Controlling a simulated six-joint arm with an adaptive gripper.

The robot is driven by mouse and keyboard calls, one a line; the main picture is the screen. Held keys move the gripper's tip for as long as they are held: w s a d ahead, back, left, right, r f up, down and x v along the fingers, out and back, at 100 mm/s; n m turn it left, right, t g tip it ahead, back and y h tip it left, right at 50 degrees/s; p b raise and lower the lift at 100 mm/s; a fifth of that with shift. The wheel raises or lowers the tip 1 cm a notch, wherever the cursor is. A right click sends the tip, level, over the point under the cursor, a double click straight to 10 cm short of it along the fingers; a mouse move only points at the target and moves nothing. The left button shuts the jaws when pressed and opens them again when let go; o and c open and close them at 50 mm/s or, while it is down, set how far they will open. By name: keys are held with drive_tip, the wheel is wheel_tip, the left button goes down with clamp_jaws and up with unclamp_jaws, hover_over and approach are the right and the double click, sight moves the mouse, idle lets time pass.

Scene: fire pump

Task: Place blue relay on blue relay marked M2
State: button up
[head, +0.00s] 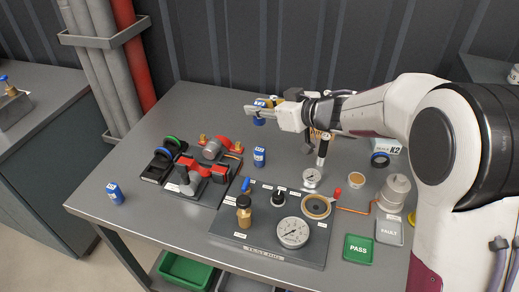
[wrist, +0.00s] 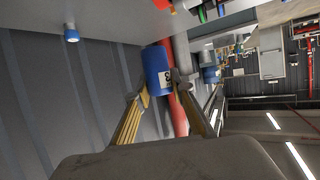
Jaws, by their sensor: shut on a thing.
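My gripper (head: 262,108) is at the back middle of the bench in the head view, raised above the bench top. It is shut on a blue relay (head: 259,120), a small blue cylinder with a pale label. In the wrist view the held relay (wrist: 155,62) sits between the two yellowish fingers. A second blue relay (head: 259,157) stands upright on the bench, below the gripper in the picture and right of the red pump. A third blue relay (head: 115,193) stands near the left front edge. I cannot read the labels well enough to tell which is M2.
A red pump assembly (head: 196,172) is left of the middle relay. A dark test panel (head: 266,243) with gauges and fittings is in front. Green PASS (head: 358,248) and grey FAULT (head: 389,229) trays are at right.

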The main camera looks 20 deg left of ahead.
hover_over(260, 150)
drive_tip(key=shift+a+f, duration=0.1)
drive_tip(key=shift+f, duration=3)
drive_tip(key=shift+f, duration=1.9)
drive_tip(key=shift+f, duration=0.15)
drive_tip(key=o, duration=1.1)
drive_tip(key=shift+r, duration=0.2)
drive_tip(key=v, duration=1.2)
